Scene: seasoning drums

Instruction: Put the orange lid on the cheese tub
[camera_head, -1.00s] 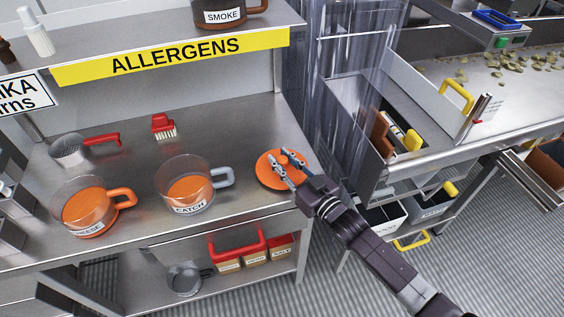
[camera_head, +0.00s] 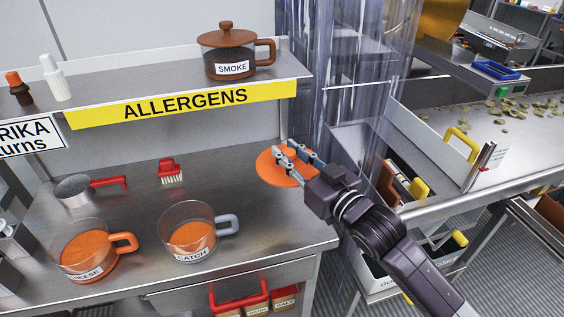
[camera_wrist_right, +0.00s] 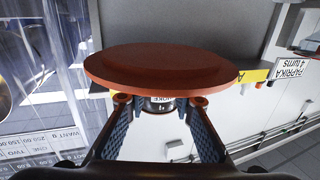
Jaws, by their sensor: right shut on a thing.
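The orange lid (camera_head: 268,170) is a round disc held above the right end of the steel table. My right gripper (camera_head: 292,155) is shut on it. In the right wrist view the lid (camera_wrist_right: 160,62) spans the space over both fingertips (camera_wrist_right: 160,104); its grip point is hidden. The cheese tub (camera_head: 72,265), a clear cup with orange contents, an orange handle and a CHEESE label, stands open at the front left of the table, well left of the lid. My left gripper is not in view.
The catch tub (camera_head: 188,232), clear with a grey handle, stands between the lid and the cheese tub. A red brush (camera_head: 170,172) and a red-handled sieve (camera_head: 76,193) lie behind. The shelf (camera_head: 180,82) with the smoke pot (camera_head: 230,58) overhangs the back. A clear strip curtain (camera_head: 345,70) hangs right.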

